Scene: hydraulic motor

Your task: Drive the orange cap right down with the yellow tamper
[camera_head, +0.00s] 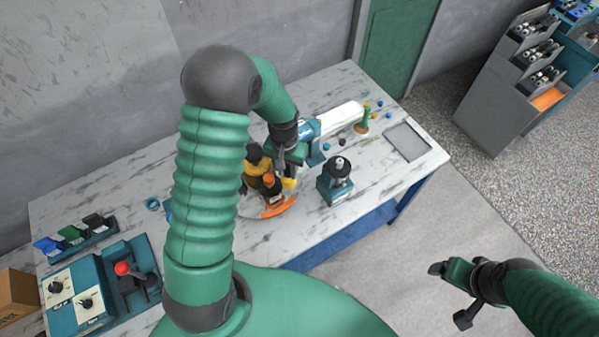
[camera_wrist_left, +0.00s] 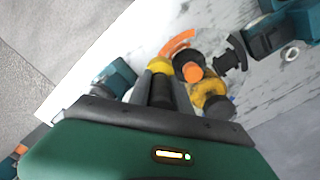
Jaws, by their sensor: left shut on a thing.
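My left gripper (camera_head: 287,168) is shut on the yellow tamper (camera_head: 289,184), whose yellow end shows just past the fingers. In the left wrist view the tamper (camera_wrist_left: 160,66) sits between the fingertips (camera_wrist_left: 162,82). The orange cap (camera_head: 268,179) sits on a dark part just left of the tamper in the head view. In the left wrist view the cap (camera_wrist_left: 194,71) is to the right of the tamper, apart from it in the picture. How deep the cap sits cannot be told. My right gripper (camera_head: 451,293) is open and empty, off the table's right side.
A yellow and black part (camera_head: 257,163) stands beside the cap, and an orange arc (camera_head: 279,207) lies in front. A teal and black unit (camera_head: 337,181) stands to the right. A white cylinder (camera_head: 338,118) lies behind. A grey tray (camera_head: 407,142) is at the right end. The table's front right is clear.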

